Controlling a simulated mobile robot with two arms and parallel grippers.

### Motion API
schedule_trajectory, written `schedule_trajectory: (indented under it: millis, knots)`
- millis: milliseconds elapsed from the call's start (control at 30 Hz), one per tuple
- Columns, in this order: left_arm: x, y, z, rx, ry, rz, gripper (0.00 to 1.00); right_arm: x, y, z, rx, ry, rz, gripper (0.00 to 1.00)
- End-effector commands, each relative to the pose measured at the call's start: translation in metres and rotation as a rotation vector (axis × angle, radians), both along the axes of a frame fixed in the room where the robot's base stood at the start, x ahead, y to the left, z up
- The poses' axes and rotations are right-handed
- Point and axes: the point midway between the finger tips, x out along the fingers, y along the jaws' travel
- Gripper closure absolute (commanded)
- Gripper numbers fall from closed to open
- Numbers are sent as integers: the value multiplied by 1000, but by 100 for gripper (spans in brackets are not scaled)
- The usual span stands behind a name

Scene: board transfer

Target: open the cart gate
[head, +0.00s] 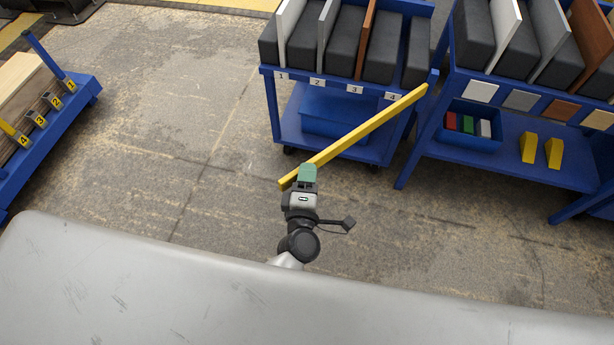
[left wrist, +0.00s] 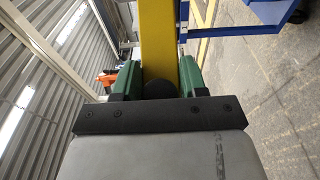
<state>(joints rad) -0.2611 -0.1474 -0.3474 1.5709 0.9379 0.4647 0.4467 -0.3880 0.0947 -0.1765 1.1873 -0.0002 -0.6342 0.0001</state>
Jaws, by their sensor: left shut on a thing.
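The cart gate is a yellow bar (head: 362,134) on the blue cart (head: 340,84) in the head view. It joins the cart at the right front corner post and slants out toward me, its free end at the lower left, clear of the cart front. My left gripper (head: 307,172) is shut on the bar near that free end. In the left wrist view the yellow bar (left wrist: 159,45) lies between the green fingers of my left gripper (left wrist: 158,80). The cart holds several boards between dark blocks above labels 1 to 4. My right gripper is in neither view.
A blue workbench (head: 510,160) with dark blocks, boards, a blue bin (head: 468,127) and yellow wedges (head: 528,148) stands right of the cart. A low blue cart with wood (head: 38,110) stands at the left. The floor (head: 180,130) between is clear.

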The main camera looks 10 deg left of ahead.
Motion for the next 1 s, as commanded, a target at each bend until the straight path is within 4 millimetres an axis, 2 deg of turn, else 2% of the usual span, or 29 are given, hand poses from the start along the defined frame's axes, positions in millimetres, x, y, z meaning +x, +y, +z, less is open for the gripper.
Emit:
schedule_trajectory:
  millis: [133,167,233,500,633,1000]
  knots:
    - [0,1,0,2,0,2,100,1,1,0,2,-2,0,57]
    - [0,1,0,2,0,2,53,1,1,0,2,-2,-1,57]
    - [0,1,0,2,0,2,42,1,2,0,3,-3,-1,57]
    - [0,0,0,0,0,1,42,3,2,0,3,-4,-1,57]
    - [-10,-1,-1,0,1,1,42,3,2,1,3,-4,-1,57]
    - [-81,-5,-1,1,3,0,42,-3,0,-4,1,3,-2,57]
